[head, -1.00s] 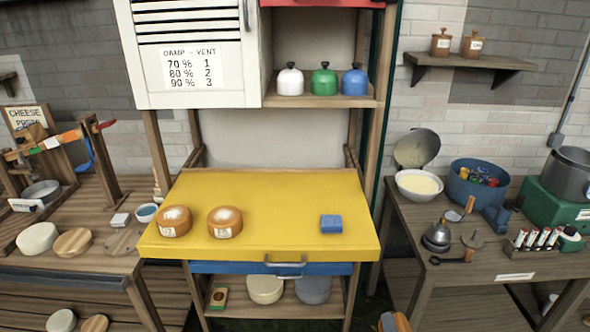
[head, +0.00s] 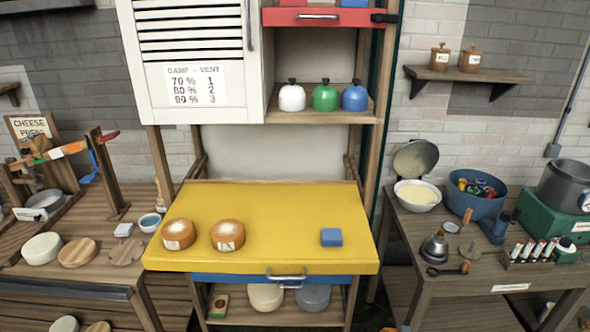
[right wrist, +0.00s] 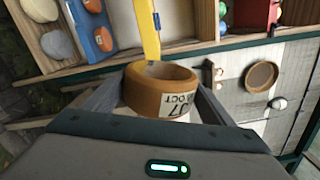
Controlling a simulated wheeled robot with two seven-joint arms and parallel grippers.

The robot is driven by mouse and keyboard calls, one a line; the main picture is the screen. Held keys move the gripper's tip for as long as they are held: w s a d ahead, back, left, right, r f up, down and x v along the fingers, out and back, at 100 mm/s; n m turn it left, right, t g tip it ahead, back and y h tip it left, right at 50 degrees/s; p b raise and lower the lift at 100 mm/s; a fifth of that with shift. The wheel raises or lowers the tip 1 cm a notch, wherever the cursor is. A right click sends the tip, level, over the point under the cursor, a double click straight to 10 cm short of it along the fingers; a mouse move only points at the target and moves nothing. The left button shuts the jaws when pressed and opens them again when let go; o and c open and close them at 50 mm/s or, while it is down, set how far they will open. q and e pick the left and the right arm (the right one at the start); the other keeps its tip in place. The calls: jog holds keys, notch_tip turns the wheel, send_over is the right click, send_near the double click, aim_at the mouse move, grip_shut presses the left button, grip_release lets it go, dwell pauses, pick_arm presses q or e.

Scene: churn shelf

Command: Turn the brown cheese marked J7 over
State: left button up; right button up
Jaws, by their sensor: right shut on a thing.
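The brown cheese marked J7 (right wrist: 162,88) is between the fingers of my right gripper (right wrist: 158,98) in the right wrist view. The gripper is shut on it. The label on its side reads J7 and OCT and appears upside down in that picture. In the head view only a sliver of something orange-brown shows at the bottom edge, too little to tell. My left gripper is in no view.
Two brown labelled cheeses, one left (head: 179,234) and one right (head: 227,235), sit on the yellow worktop (head: 280,220). A blue block (head: 331,237) lies to their right. The worktop between them is clear. A blue drawer (head: 230,279) is below, and a white cabinet (head: 190,60) above.

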jog(key=m, duration=0.3)
jog(key=shift+s+a+m+p, duration=0.15)
jog(key=shift+a+m+p, duration=0.05)
jog(key=shift+m+p, duration=0.2)
jog(key=m, duration=0.3)
jog(key=shift+m+p, duration=0.3)
jog(key=shift+p, duration=0.05)
jog(key=m, duration=0.3)
jog(key=shift+d, duration=0.1)
jog(key=m, duration=0.4)
jog(key=shift+p, duration=0.4)
jog(key=shift+f, duration=0.1)
